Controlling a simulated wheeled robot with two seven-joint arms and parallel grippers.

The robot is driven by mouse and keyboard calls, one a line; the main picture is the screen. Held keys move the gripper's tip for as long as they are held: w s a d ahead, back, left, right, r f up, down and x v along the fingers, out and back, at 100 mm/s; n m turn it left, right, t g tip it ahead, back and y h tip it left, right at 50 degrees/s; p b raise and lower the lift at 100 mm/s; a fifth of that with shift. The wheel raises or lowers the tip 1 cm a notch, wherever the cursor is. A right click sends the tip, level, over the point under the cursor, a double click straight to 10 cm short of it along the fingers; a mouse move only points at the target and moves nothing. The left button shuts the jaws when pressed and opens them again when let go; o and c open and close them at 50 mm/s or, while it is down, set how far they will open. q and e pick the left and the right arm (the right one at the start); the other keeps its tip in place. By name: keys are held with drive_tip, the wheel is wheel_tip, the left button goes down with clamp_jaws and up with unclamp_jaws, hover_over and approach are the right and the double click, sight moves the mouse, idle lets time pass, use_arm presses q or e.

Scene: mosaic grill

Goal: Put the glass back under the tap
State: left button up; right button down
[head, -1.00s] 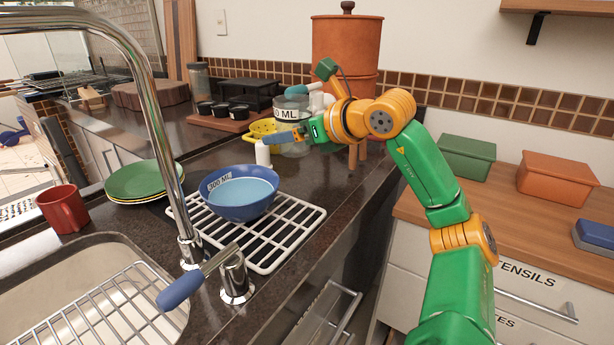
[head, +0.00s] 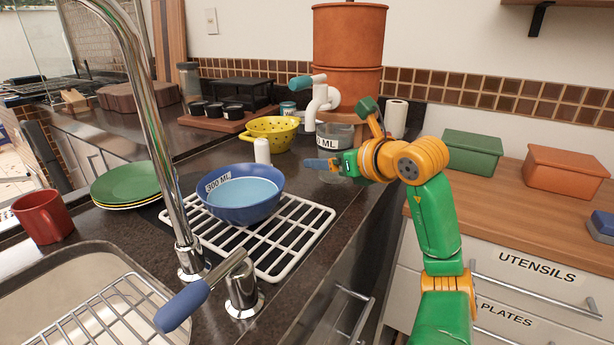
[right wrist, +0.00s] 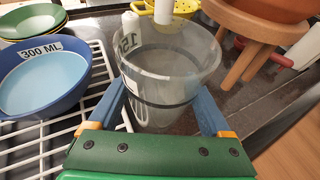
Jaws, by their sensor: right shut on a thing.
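The clear glass (head: 343,132), with a dark band and an ML label, is in my right gripper (head: 330,164). The right wrist view shows the glass (right wrist: 165,75) upright and looking empty, between the blue fingers of the gripper (right wrist: 160,98). The white tap (head: 321,103) with a teal handle comes out of the orange clay filter (head: 348,45). In the head view the glass is just below the tap and partly behind my gripper. In the right wrist view the tap (right wrist: 163,10) shows at the glass's far rim. I cannot tell whether the glass base touches the counter. My left gripper is out of view.
A blue 300 ML bowl (head: 240,207) sits on a white rack (head: 270,262) left of my gripper. A white bottle (head: 262,150) and a yellow colander (head: 270,132) stand near the glass. A paper roll (head: 396,118) is behind my right arm. The chrome faucet (head: 160,130) is in the foreground.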

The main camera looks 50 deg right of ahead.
sight(337, 174)
drive_tip(key=f, duration=0.5)
drive_tip(key=shift+w+f, duration=0.25)
drive_tip(key=shift+w, duration=0.15)
drive_tip(key=w+d, duration=0.1)
drive_tip(key=w, duration=0.1)
drive_tip(key=w+d+p, duration=0.1)
drive_tip(key=w, duration=0.1)
drive_tip(key=w+r+p, duration=0.1)
drive_tip(key=w, duration=0.1)
drive_tip(key=shift+w+d, duration=0.25)
drive_tip(key=shift+d, duration=0.15)
drive_tip(key=shift+w+d+f, duration=0.1)
drive_tip(key=shift+w+f, duration=0.2)
drive_tip(key=shift+f, duration=0.7)
drive_tip(key=shift+s, duration=0.1)
unclamp_jaws()
drive_tip(key=shift+f, duration=0.1)
drive_tip(key=shift+r, duration=0.3)
drive_tip(key=b+v, duration=0.1)
drive_tip(key=v, duration=1)
drive_tip(key=shift+s+b, duration=0.1)
drive_tip(key=shift+b, duration=0.3)
drive_tip(key=shift+s+r, duration=0.15)
drive_tip(key=shift+s, duration=0.2)
